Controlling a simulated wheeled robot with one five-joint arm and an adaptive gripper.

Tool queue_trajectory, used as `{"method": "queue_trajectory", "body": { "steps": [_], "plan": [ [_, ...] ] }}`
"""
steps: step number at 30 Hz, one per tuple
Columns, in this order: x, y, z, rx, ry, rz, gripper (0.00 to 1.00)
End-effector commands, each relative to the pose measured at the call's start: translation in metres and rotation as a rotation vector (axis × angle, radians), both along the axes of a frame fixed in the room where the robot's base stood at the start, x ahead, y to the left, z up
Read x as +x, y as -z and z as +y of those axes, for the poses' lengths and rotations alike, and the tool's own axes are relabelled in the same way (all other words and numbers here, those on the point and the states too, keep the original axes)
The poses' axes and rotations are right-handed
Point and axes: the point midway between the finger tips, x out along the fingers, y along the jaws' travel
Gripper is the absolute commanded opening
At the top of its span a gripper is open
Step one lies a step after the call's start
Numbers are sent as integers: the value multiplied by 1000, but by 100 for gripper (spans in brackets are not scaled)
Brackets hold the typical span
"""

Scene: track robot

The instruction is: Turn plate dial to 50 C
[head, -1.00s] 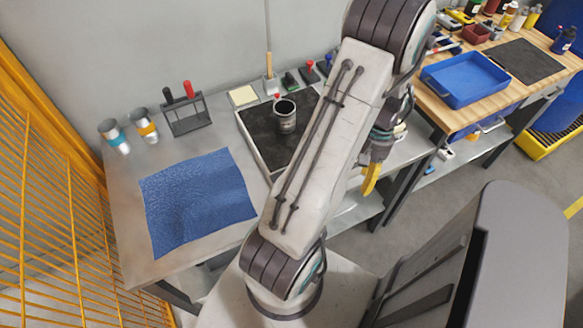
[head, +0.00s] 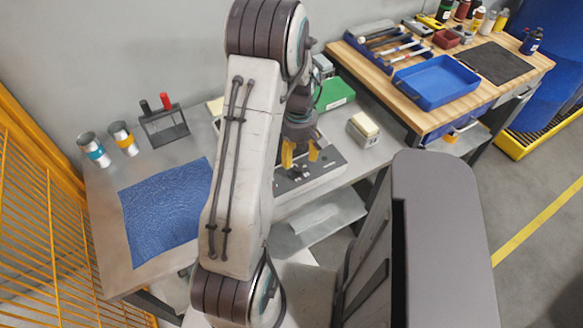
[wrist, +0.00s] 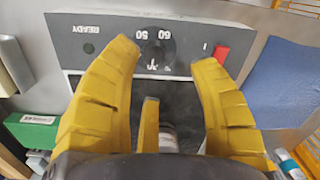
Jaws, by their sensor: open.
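The hot plate's grey front panel (head: 318,172) shows below my gripper in the head view. In the wrist view the panel (wrist: 110,62) spans the top, with upside-down markings. The dark dial (wrist: 154,56) sits near its middle, with 50 and 60 printed beside it; its exact setting is hard to read. My gripper (wrist: 166,56) is open and empty, its yellow fingers on either side of the dial, apart from it as far as I can tell. In the head view the gripper (head: 300,152) points down over the panel. My arm hides much of the plate there.
A red switch (wrist: 222,53) and a READY lamp (wrist: 89,48) flank the dial. A green box (head: 335,93) and a pale block on a grey base (head: 363,127) stand right of the arm. A blue mat (head: 165,210) lies left.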

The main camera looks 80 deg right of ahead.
Motion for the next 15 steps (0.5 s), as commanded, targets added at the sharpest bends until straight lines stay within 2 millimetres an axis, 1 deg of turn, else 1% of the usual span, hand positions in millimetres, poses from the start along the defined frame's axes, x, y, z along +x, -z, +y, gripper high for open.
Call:
{"method": "queue_trajectory", "body": {
  "steps": [12, 15],
  "plan": [
    [-1, 0, -8, -36, -334, -3, 55],
    [-1, 1, -8, -37, -393, -4, 55]
  ]
}}
